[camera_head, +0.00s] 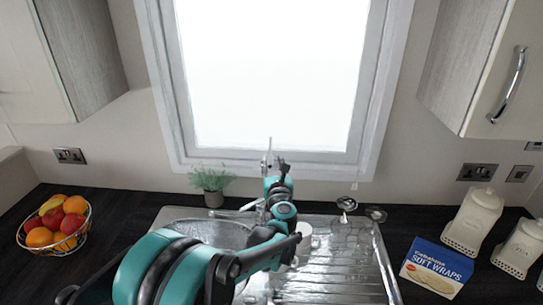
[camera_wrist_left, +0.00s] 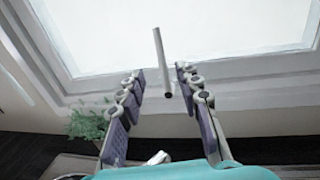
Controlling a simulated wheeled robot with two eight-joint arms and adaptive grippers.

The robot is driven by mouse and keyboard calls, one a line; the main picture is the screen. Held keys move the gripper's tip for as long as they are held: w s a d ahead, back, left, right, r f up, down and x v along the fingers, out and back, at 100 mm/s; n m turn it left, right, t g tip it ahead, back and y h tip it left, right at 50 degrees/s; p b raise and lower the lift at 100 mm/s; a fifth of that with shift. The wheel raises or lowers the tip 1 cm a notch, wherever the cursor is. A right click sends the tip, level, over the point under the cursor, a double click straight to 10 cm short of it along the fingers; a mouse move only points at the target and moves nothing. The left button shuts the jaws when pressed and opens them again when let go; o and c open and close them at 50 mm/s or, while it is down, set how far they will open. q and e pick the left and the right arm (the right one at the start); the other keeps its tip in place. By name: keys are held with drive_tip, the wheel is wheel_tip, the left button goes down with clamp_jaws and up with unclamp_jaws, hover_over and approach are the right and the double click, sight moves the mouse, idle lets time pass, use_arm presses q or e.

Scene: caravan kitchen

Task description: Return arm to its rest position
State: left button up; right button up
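My left arm reaches from the bottom left of the head view over the sink toward the window. Its gripper (camera_head: 273,163) is in front of the lower window frame, above the back of the sink. In the left wrist view the two fingers of this gripper (camera_wrist_left: 159,73) stand apart. A thin grey rod (camera_wrist_left: 161,62) shows in the gap between them, against the window. The fingers do not close on it, and I cannot tell how far beyond them it is. My right gripper is not in view.
Below the arm is a steel sink with a drainer (camera_head: 345,262). A potted plant (camera_head: 211,184) and two glasses (camera_head: 347,204) stand near the window. A fruit basket (camera_head: 55,226) is at left. A wraps box (camera_head: 437,267) and white canisters (camera_head: 474,222) are at right. Cupboards hang on both sides.

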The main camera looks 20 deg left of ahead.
use_arm(q)
drive_tip(key=shift+v, duration=0.75)
drive_tip(key=s+d+r+m+t+h+b, duration=0.2)
drive_tip(key=s+d+r+m+h, duration=0.45)
drive_tip(key=m, duration=1.05)
drive_tip(key=s+d+f+m+g+h, duration=0.3)
drive_tip(key=s+d+f+m+h, duration=0.15)
drive_tip(key=s+m, duration=0.3)
drive_tip(key=s+a+f+m+g+y+b, duration=0.1)
drive_tip(key=s+a+f+m+g, duration=0.3)
drive_tip(key=s+f+m, duration=0.4)
drive_tip(key=s+a+f+m+g+y+b, duration=0.1)
drive_tip(key=s+a+f+m+g+y, duration=0.2)
drive_tip(key=s+f+m, duration=0.5)
drive_tip(key=s+a+f+g, duration=0.1)
drive_tip(key=s+f, duration=0.1)
drive_tip(key=s, duration=0.4)
drive_tip(key=shift+s+a+f+g+b, duration=0.2)
drive_tip(key=shift+a+f+g+b, duration=0.1)
drive_tip(key=shift+f, duration=0.1)
